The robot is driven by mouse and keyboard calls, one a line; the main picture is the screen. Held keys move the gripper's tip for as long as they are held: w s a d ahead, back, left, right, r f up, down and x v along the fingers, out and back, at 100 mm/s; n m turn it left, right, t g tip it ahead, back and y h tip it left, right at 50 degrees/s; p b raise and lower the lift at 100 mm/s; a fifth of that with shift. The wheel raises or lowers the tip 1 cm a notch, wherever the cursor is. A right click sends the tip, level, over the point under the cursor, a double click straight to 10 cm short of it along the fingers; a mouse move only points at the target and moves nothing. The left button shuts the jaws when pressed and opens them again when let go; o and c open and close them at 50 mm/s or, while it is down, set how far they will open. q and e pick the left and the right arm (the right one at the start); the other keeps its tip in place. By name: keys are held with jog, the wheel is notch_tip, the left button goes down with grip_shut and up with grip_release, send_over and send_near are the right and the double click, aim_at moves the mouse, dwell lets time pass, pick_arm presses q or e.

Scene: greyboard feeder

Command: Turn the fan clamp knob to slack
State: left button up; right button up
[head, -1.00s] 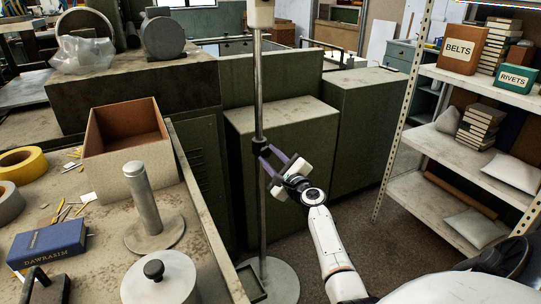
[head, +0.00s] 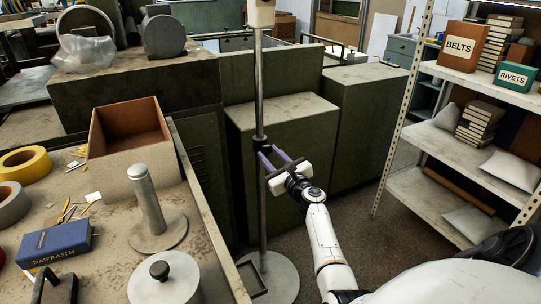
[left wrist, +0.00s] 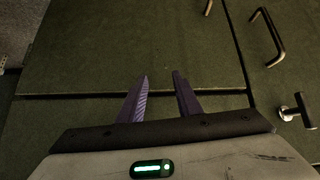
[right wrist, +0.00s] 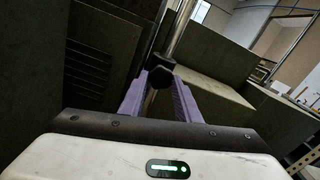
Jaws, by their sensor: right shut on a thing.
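The fan's stand is a grey pole (head: 259,90) on a round base (head: 280,278), with a pale housing (head: 260,14) cut off at the top edge. A dark clamp knob (right wrist: 160,75) sits on the pole; the pole's clamp collar (head: 259,143) shows in the head view. My right gripper (head: 268,154) has its purple fingers at the clamp. In the right wrist view, the fingers (right wrist: 160,82) are shut on the knob, one on each side. My left gripper (left wrist: 161,77) is open and empty in the left wrist view, facing dark green panels; the head view does not show it.
Green cabinets (head: 285,110) stand close behind the pole. A workbench at left holds an open box (head: 135,150), a metal spindle (head: 150,210), a blue book (head: 55,245) and tape rolls (head: 25,163). A shelf rack (head: 450,145) stands at right.

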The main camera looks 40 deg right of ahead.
dwell(0.3)
jog(key=o, duration=1.1)
jog(key=shift+s+a, duration=0.1)
jog(key=shift+s, duration=0.2)
jog(key=p+v, duration=0.1)
jog(key=v, duration=0.8)
jog(key=shift+s+a, duration=0.1)
jog(key=shift+s, duration=0.25)
